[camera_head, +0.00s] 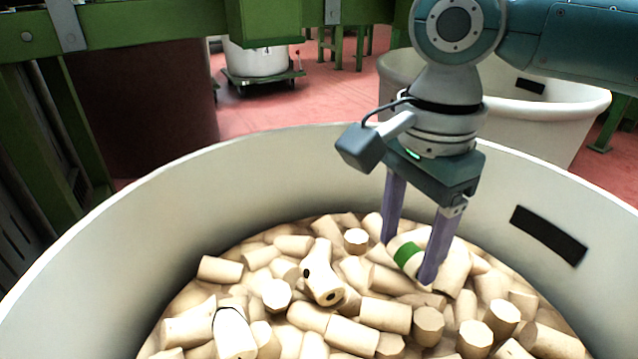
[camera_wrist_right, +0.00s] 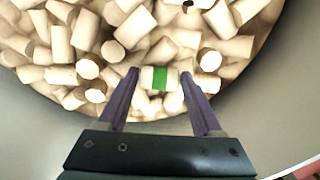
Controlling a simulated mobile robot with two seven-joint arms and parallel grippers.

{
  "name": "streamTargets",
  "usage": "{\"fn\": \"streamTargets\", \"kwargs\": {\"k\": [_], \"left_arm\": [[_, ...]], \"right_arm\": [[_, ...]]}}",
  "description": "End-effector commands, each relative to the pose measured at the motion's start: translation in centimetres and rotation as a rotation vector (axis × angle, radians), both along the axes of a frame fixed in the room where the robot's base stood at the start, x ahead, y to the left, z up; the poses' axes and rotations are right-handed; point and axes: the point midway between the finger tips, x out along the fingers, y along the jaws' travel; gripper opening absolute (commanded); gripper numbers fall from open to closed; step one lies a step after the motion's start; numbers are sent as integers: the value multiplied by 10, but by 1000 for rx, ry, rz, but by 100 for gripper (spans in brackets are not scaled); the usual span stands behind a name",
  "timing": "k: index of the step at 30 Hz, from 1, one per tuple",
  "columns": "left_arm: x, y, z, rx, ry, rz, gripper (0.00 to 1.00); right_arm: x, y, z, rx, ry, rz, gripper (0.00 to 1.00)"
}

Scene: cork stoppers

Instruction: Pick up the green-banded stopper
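The green-banded stopper (camera_head: 408,255) lies on top of the pile of cork stoppers, at the right side of the bin in the head view. It is pale with one green band around its middle. In the right wrist view the stopper (camera_wrist_right: 159,79) sits between the fingertips, with a gap visible on each side. My right gripper (camera_head: 408,262) points down with its purple fingers spread on either side of the stopper; it also shows in the right wrist view (camera_wrist_right: 158,75). My left gripper is not in view.
A large white round bin (camera_head: 255,170) holds the pile of plain stoppers (camera_head: 385,312). Its wall rises close behind my right gripper. A dark label (camera_head: 549,235) is on the wall. Another white bin (camera_head: 545,110) and a green frame (camera_head: 150,24) stand behind.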

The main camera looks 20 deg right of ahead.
Motion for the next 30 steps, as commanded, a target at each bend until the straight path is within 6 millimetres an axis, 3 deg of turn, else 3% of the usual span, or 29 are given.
{"fn": "streamTargets", "kwargs": {"k": [2, 15, 23, 30], "left_arm": [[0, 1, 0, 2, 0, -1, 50], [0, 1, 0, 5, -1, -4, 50], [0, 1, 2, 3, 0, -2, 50], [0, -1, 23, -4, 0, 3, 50]], "right_arm": [[0, 0, 0, 0, 0, 0, 57], [0, 0, 0, 0, 0, 1, 7], [0, 0, 2, 0, 0, 1, 7], [0, 1, 30, 1, -1, 2, 7]]}}
